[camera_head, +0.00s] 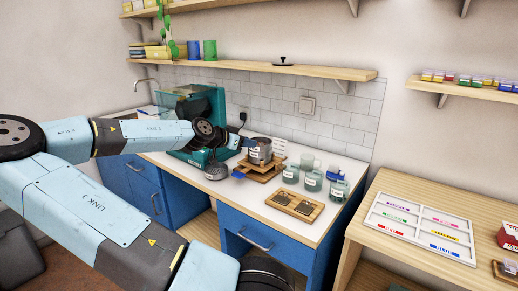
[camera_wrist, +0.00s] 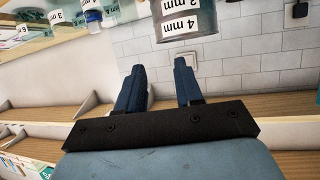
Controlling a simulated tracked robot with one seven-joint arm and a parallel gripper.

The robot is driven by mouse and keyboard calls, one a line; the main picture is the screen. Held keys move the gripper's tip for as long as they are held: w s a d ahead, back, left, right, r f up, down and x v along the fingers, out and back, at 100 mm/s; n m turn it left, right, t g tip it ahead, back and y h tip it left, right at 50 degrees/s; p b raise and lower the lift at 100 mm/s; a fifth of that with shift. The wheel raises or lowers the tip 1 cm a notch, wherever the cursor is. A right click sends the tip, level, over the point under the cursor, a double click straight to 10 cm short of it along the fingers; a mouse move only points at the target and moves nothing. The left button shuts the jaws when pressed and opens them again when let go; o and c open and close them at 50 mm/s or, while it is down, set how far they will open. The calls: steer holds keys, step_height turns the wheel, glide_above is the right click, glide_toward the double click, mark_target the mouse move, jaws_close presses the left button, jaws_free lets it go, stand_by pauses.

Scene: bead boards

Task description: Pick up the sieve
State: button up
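A grey metal cylinder (camera_head: 262,152) with a white label, which looks like the sieve, stands on a wooden stand (camera_head: 250,172) on the white counter. The cylinder is beyond the fingertips. I cannot tell whether anything touches.
Several labelled glass jars (camera_head: 290,173) stand right of the cylinder. A teal machine (camera_head: 205,112) stands behind my arm, and a grey dome-shaped thing (camera_head: 216,171) is in front of it. A wooden board (camera_head: 294,204) lies near the counter's front. A shelf (camera_head: 300,71) runs above.

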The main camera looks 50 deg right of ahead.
mark_target(270, 145)
steer(key=shift+x, duration=5.3)
steer(key=shift+s, duration=0.1)
steer(key=shift+c, duration=0.4)
jaws_close()
